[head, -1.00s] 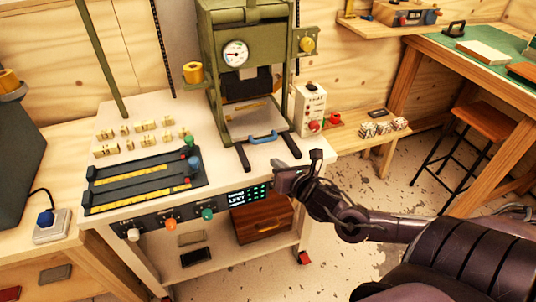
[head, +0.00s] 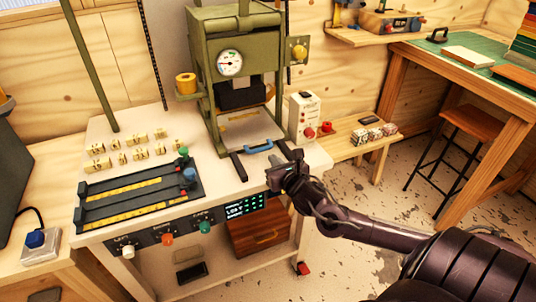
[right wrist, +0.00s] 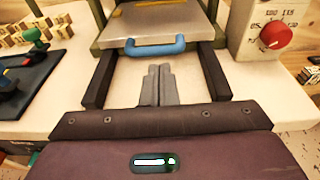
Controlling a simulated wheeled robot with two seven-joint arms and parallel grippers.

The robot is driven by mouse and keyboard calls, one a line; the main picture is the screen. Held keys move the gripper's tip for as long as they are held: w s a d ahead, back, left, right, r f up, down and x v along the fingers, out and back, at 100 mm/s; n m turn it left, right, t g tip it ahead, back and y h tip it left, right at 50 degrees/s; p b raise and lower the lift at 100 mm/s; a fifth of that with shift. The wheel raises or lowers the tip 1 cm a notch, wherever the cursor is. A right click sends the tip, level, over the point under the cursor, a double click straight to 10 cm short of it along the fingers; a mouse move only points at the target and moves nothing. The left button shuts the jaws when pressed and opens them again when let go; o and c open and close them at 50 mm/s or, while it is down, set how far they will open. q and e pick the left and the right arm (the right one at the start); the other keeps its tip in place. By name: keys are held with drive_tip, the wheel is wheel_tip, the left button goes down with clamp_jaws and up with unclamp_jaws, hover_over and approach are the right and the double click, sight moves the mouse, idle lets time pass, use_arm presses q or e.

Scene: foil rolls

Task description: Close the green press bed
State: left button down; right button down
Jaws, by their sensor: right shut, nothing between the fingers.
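The green press (head: 238,75) stands at the back of the white table, with a gauge on its front. Its pale bed (head: 250,130) sticks out toward me between two dark rails, with a blue handle (head: 258,146) on its front edge. The bed (right wrist: 157,25) and blue handle (right wrist: 153,45) also show in the right wrist view. My right gripper (head: 278,163) is just in front of the handle, apart from it. In the right wrist view its fingers (right wrist: 159,72) are together and empty, pointing at the handle. My left gripper is not in view.
A black tray with yellow strips (head: 135,195) and several brass type pieces (head: 100,150) lie left of the press. A control box with a red knob (head: 304,115) stands to its right. The table's front edge carries coloured knobs and a display (head: 240,208).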

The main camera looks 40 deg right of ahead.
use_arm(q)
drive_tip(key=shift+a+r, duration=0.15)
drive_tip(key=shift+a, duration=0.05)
use_arm(e)
approach(260, 141)
drive_tip(key=shift+w+d+f, duration=0.1)
drive_tip(key=shift+w+f, duration=0.3)
drive_tip(key=shift+w, duration=0.3)
drive_tip(key=shift+w+d+f, duration=0.1)
drive_tip(key=shift+w+f, duration=0.35)
drive_tip(key=shift+w, duration=0.2)
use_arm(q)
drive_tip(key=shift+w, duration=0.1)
